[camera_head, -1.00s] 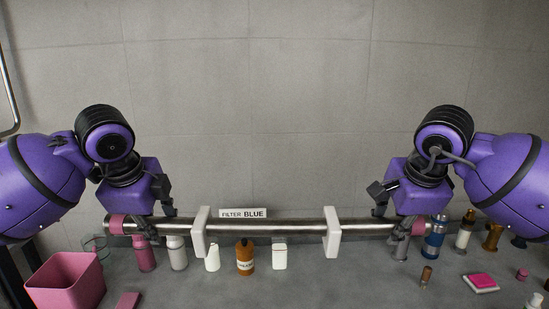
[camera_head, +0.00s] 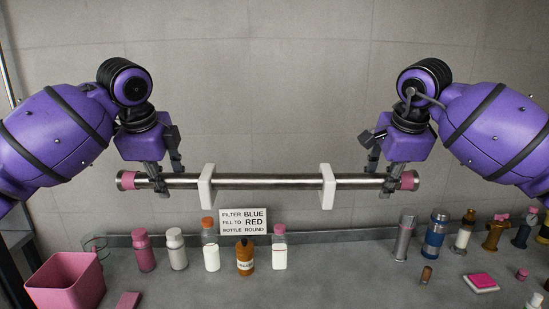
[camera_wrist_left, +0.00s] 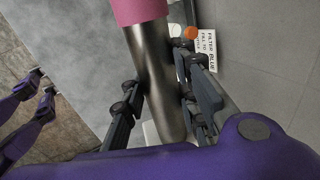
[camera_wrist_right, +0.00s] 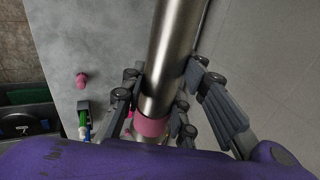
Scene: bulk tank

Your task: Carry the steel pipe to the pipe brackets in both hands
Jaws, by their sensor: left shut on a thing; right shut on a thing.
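The steel pipe (camera_head: 265,182) is a long grey tube held level above the counter, with a pink band near each end. My left gripper (camera_head: 164,182) is shut on it just inside the left pink band (camera_head: 127,180). My right gripper (camera_head: 387,183) is shut on it next to the right pink band (camera_head: 407,181). Both wrist views show the pipe between the fingers, in the left (camera_wrist_left: 155,80) and in the right (camera_wrist_right: 175,50). Two white bracket-like pieces, one left (camera_head: 207,187) and one right (camera_head: 328,187), sit around the pipe between my grippers. No separate fixed brackets are discernible.
Below the pipe, the grey counter (camera_head: 340,280) bears several bottles, including an orange one (camera_head: 245,258), and a sign (camera_head: 243,221). A pink bin (camera_head: 66,283) stands at left. Several fittings, including a blue one (camera_head: 434,235), stand at right. The wall above is bare.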

